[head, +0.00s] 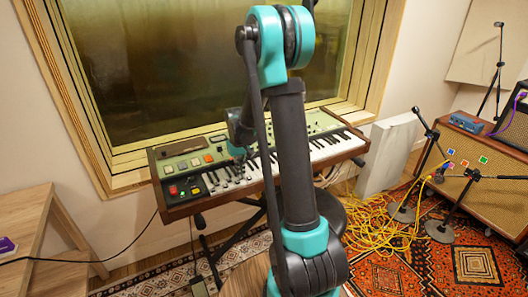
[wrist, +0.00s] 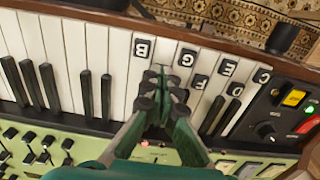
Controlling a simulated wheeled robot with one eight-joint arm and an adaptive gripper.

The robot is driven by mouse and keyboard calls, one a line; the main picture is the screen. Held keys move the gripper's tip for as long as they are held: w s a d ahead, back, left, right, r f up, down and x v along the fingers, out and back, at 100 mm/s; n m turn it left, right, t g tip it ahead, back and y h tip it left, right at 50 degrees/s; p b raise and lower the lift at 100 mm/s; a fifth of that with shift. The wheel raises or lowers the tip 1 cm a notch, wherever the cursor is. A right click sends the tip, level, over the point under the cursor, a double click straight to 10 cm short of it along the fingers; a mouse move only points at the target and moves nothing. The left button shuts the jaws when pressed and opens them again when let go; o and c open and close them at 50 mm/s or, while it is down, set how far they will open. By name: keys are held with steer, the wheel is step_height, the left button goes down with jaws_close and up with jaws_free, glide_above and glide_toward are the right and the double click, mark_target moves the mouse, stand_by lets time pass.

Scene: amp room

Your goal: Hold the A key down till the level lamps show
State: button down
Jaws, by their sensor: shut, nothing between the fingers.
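The keyboard (head: 170,205) stands under the window in the head view, with its panel behind the keys. In the wrist view its white keys carry dark letter tags: the B key (wrist: 141,47), G key (wrist: 188,57), F key (wrist: 200,82), E key (wrist: 228,67), D key (wrist: 235,89) and C key (wrist: 263,74). My gripper (wrist: 163,78) is shut and empty, over the keys between the B and G tags. It hides the place between them, so no A tag is readable. I cannot tell whether a key is pressed. No lit level lamps are clearly visible.
A red light (wrist: 145,143) glows on the panel. Colored buttons (head: 184,189) and knobs sit left of the keys. A wooden stand (head: 30,215) is at left. Yellow cables (head: 375,225), microphone stands (head: 440,230) and an amplifier (head: 490,150) are at right.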

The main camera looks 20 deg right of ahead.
steer(key=shift+r, duration=3.4)
steer(key=shift+s+d+r, duration=0.1)
steer(key=shift+s, duration=0.25)
steer(key=s+d+f+m+t, duration=0.1)
steer(key=s+d+t, duration=0.1)
steer(key=s, duration=1)
steer(key=s+d+f+m+t, duration=0.1)
steer(key=s+d+t, duration=0.1)
steer(key=s, duration=1)
steer(key=shift+s+f, duration=0.15)
steer(key=shift+f, duration=0.25)
